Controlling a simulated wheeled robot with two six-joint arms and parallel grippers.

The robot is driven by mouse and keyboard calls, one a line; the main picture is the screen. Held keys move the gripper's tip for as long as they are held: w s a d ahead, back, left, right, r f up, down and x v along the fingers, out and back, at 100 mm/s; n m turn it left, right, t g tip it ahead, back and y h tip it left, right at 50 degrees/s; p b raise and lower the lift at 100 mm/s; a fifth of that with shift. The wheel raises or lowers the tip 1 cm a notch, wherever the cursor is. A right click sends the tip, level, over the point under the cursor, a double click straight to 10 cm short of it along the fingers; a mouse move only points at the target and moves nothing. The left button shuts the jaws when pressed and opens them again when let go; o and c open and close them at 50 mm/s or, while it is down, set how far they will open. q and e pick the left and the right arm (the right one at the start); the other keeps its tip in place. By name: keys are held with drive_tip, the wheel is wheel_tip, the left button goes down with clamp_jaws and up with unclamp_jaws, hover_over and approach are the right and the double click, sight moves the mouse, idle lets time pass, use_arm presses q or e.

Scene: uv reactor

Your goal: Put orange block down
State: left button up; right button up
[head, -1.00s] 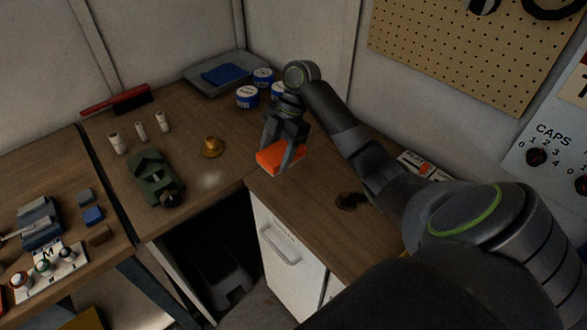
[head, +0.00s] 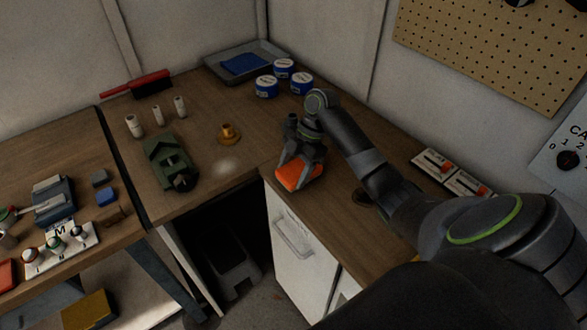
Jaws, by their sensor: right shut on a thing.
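The orange block (head: 294,176) is at the inner corner of the wooden worktop, near its front edge above the white drawer cabinet. My right gripper (head: 299,168) is shut on it, with its dark fingers on either side of the block. The block is low over the worktop (head: 345,222); I cannot tell whether it touches the wood. My left gripper is not in view.
A brass piece (head: 228,135) and a green device (head: 171,165) stand to the left. Several blue-and-white tins (head: 266,86) and a grey tray (head: 213,67) are behind. White switch boxes (head: 434,165) lie right of my arm. An open gap is below the front edge.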

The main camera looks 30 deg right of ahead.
sight(302, 166)
drive_tip(key=shift+f, duration=0.1)
drive_tip(key=o, duration=1.3)
drive_tip(key=shift+c, duration=0.2)
drive_tip(key=shift+r, duration=0.25)
drive_tip(key=b+v, duration=0.1)
drive_tip(key=v, duration=0.5)
drive_tip(key=shift+d+r+b, duration=0.15)
drive_tip(key=shift+d+b, duration=0.05)
drive_tip(key=shift+b, duration=0.2)
drive_tip(key=p+v, duration=0.1)
drive_tip(key=v, duration=0.3)
drive_tip(key=shift+a+p, duration=0.15)
drive_tip(key=shift+p, duration=0.15)
drive_tip(key=shift+p+v, duration=0.55)
drive_tip(key=shift+v, duration=0.2)
